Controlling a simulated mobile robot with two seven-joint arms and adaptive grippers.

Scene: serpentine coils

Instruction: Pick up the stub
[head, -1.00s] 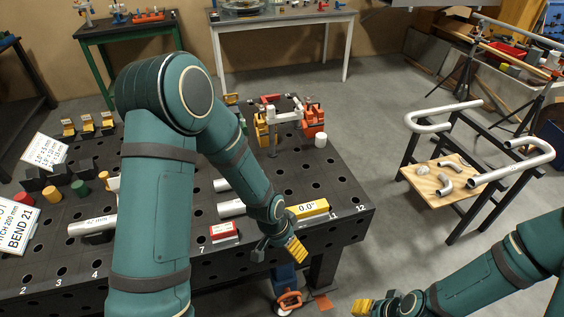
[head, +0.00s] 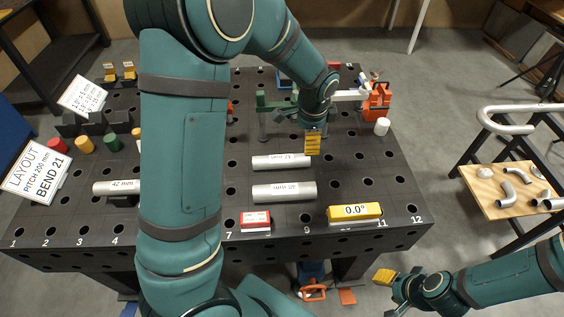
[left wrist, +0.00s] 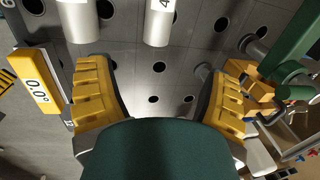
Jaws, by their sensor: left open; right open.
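Two short grey tubes, a thinner labelled one (head: 282,161) and a thicker labelled one (head: 284,191), lie side by side on the perforated black table (head: 330,235). Another grey tube (head: 116,187) marked 42 mm lies at the left. I cannot tell which is the stub. My left gripper (head: 313,142) is just behind and right of the thinner tube, with nothing held. In the left wrist view its yellow fingers (left wrist: 160,88) are wide apart over bare table; the tube ends (left wrist: 80,22) and (left wrist: 159,24) show beyond them. My right gripper (head: 388,288) is open, low beyond the table's front edge.
A yellow 0.0° level (head: 355,212) and a red block (head: 255,220) stand along the front edge. A rack with bent tubes on a board (head: 490,200) is farther right.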

